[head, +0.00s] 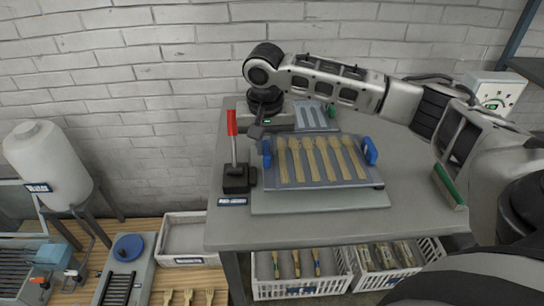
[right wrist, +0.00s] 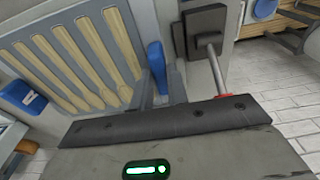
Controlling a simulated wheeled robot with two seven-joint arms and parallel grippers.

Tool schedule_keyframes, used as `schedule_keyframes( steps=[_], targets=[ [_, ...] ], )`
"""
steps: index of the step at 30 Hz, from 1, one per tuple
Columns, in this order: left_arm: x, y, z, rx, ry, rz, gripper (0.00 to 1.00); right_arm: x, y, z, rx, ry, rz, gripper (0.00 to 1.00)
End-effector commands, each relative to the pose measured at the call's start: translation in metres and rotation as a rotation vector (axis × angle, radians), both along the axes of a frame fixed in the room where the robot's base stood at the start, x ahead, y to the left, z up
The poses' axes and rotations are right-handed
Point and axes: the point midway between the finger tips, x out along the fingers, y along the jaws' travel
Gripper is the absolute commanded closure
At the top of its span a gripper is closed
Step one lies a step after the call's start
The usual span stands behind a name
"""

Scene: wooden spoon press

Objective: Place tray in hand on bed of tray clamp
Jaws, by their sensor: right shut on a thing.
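The grey tray (head: 298,182) carries several pale wooden spoons side by side. It has a blue handle at its left (head: 267,154) and another at its right (head: 370,151). It lies over the flat grey bed (head: 322,203) of the tray clamp, roughly lined up with it; I cannot tell whether it touches. The clamp's red-handled lever (head: 232,123) stands upright on a black block to the left. My right gripper (head: 262,132) is shut on the tray at its left handle, which also shows in the right wrist view (right wrist: 156,66). My left gripper is out of view.
Behind the tray lies a second grooved plate (head: 312,116). A green-edged tool (head: 447,186) lies at the table's right. Crates with utensils (head: 300,275) stand below the table (head: 235,235). The table's front strip is clear.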

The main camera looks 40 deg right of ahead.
Motion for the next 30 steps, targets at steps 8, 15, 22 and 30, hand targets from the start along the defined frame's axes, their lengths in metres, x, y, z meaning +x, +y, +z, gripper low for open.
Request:
schedule_keyframes(
  steps=[8,15,22,30],
  targets=[
    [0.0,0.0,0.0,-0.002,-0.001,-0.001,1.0,0.0,0.0,-0.026,-0.002,0.001,0.0,1.0],
    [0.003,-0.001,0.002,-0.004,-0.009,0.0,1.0,0.001,0.0,-0.045,0.0,-0.004,0.0,1.0],
    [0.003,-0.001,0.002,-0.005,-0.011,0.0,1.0,0.001,0.0,-0.045,0.0,-0.002,0.0,0.62],
    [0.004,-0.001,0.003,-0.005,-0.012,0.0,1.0,0.001,0.0,-0.043,0.001,-0.003,0.0,0.62]
  ],
)
